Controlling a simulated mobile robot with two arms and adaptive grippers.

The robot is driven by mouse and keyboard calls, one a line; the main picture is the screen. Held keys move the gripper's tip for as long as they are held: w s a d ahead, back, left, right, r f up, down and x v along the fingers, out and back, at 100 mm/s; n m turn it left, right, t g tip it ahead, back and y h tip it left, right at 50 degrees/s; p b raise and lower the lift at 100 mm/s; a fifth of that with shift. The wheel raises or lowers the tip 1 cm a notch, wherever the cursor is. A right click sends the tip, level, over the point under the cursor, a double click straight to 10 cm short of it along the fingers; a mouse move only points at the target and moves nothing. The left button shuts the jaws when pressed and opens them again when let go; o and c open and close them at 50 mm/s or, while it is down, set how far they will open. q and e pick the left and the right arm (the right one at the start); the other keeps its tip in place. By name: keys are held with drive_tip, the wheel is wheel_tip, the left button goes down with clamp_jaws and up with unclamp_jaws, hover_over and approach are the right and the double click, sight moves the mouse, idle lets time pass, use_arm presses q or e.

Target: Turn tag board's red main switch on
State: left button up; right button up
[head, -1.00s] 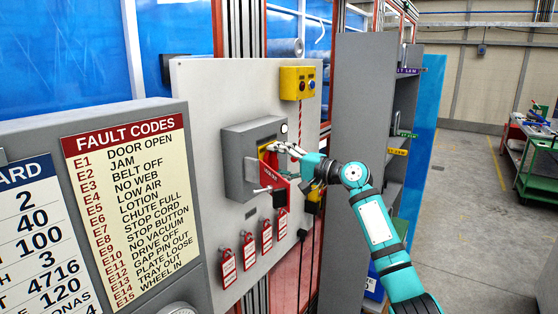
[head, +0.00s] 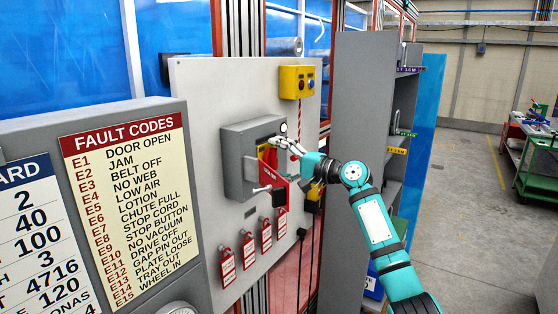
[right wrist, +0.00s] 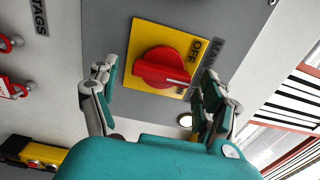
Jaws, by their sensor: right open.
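The tag board (head: 200,100) is a pale upright panel with a grey switch box (head: 236,165) on it. In the right wrist view the red main switch (right wrist: 158,68) is a rotary knob on a yellow plate (right wrist: 146,32). Its white mark points right, below the OFF lettering; another label there is partly hidden. My right gripper (right wrist: 157,82) is open, with one finger on each side of the knob and a gap showing to it. In the head view the right gripper (head: 284,147) is in front of the box and hides most of the switch. My left gripper is not in view.
A red lockout piece (head: 268,176) sticks out from the box front, close below my right fingers. Several red tags (head: 249,250) hang under the box. A yellow button box (head: 297,82) is above. Grey shelving (head: 362,130) stands right of the board.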

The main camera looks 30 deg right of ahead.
drive_tip(key=shift+s, duration=0.1)
drive_tip(key=v, duration=1.1)
drive_tip(key=shift+s+d, duration=0.15)
drive_tip(key=shift+s, duration=0.25)
